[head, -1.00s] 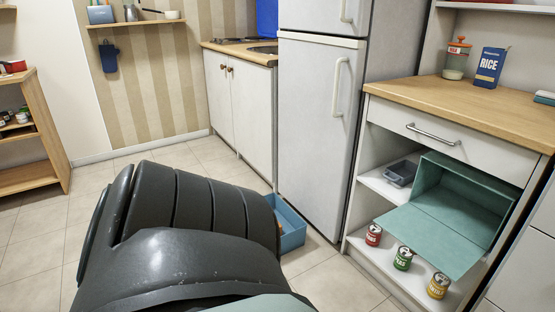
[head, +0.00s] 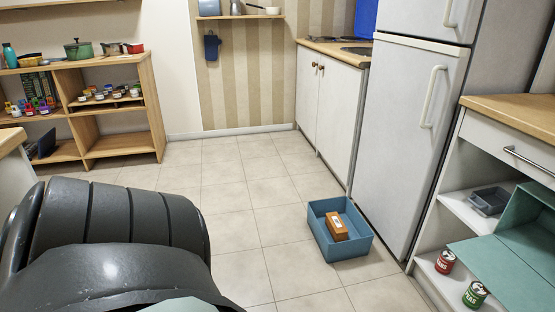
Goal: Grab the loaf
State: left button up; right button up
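A brown block with a white label (head: 337,227), which may be the loaf, lies inside a blue open-topped crate (head: 367,246) on the tiled floor. The block sits near the middle of the crate and nothing touches it from above. Neither of my grippers shows in the head view. A large dark grey part of my own arm (head: 120,225) fills the lower left and hides the floor behind it. No other thing in view looks like a loaf.
The fridge (head: 405,130) stands just right of the crate. An open cabinet with a lowered green flap (head: 500,265) and cans stands at the right. A wooden shelf with pots (head: 120,145) is at the back left. The floor (head: 235,210) left of the crate is clear.

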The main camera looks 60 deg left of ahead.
aim_at(338, 231)
jog(key=u, duration=1.45)
jog(key=i+z, duration=0.1)
jog(key=z, duration=0.3)
jog(key=j+z, duration=0.15)
jog(key=z, duration=0.2)
jog(key=i+j+z, duration=0.15)
jog(key=z, duration=0.25)
jog(key=j+z, duration=0.15)
jog(key=z, duration=0.2)
jog(key=i+j+z, duration=0.1)
jog(key=j+z, duration=0.2)
jog(key=j, duration=0.25)
jog(key=i+j+z, duration=0.1)
jog(key=j+z, duration=0.25)
jog(key=j, duration=0.2)
jog(key=k+j+z, duration=0.1)
jog(key=j+z, duration=0.2)
jog(key=j, duration=1.4)
jog(key=k+j+z, duration=0.1)
jog(key=j, duration=0.5)
